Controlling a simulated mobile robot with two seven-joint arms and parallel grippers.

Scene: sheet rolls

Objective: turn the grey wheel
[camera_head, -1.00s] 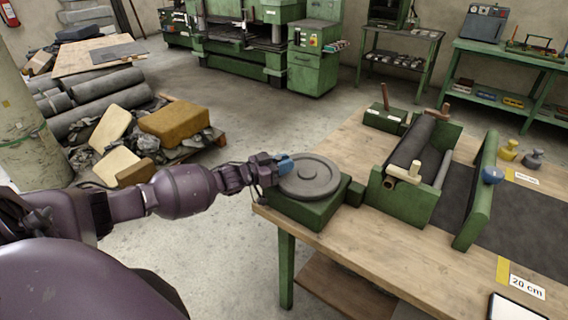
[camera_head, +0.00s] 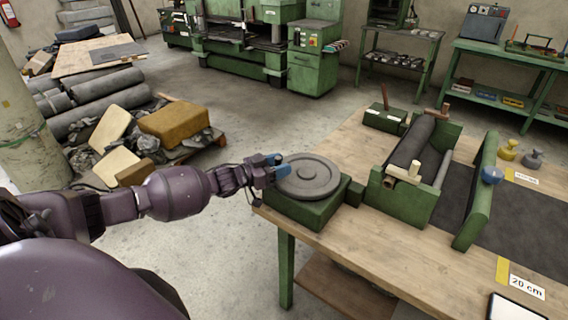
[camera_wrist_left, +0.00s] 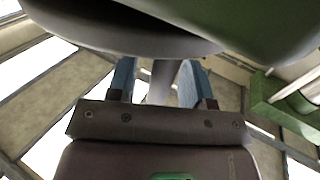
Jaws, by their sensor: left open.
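The grey wheel (camera_head: 312,174) lies flat on a green box-shaped base (camera_head: 310,212) at the table's near left corner. My left gripper (camera_head: 277,166) is at the wheel's left edge, with its blue fingers beside the rim. In the left wrist view the fingers (camera_wrist_left: 157,80) stand apart. The wheel's dark underside (camera_wrist_left: 110,35) crosses the top of that view. A grey shape shows between the fingers; I cannot tell if it is part of the wheel or if they touch it. My right gripper is not in view.
The wooden table (camera_head: 385,262) carries a green roller stand (camera_head: 410,205) right of the wheel base and a dark sheet (camera_head: 520,222) further right. The floor left of the table is clear near my arm.

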